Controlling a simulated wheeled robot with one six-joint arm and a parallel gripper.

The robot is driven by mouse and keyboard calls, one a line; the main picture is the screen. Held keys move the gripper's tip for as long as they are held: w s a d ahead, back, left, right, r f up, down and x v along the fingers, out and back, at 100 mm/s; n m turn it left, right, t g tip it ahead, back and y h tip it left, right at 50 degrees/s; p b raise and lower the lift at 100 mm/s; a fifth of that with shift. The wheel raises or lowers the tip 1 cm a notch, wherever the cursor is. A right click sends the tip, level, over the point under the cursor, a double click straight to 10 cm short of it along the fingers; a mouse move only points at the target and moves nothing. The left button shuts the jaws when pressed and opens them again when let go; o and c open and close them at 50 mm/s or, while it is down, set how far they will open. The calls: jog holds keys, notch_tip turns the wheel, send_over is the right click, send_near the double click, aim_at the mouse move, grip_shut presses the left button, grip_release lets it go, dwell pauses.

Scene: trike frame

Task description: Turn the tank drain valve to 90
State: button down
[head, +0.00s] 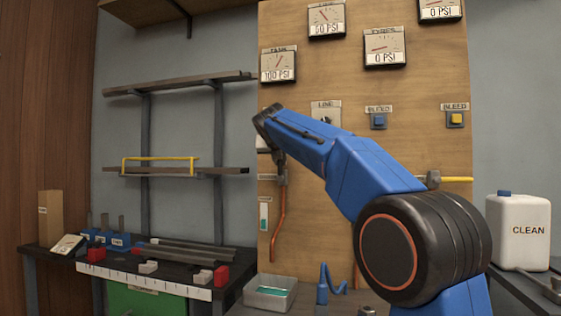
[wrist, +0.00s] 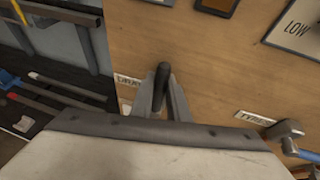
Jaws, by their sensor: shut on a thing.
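The tank drain valve shows as a dark, rounded handle (wrist: 161,82) in the wrist view, beside a label that seems to read DRAIN (wrist: 128,80). My gripper (wrist: 163,98) is shut on this handle, one grey finger on each side. In the head view my blue arm reaches left across the wooden board, and its dark wrist hides most of the valve. A grey fitting (head: 281,175) with an orange hose (head: 279,225) hangs below the wrist. The TANK gauge (head: 278,66) reads 100 PSI. The handle's exact angle cannot be told.
BLEED buttons, blue (head: 379,121) and yellow (head: 456,119), sit on the board (head: 420,90) right of my wrist. A TYRES valve (wrist: 284,130) is at the right in the wrist view. A metal tray (head: 271,293) stands below the hose. A cluttered bench (head: 60,262) is at left.

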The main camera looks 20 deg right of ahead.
jog(key=c, duration=1.7)
grip_release()
jog(key=shift+f, duration=0.1)
jog(key=v, duration=1.7)
jog(key=shift+s+a, duration=0.1)
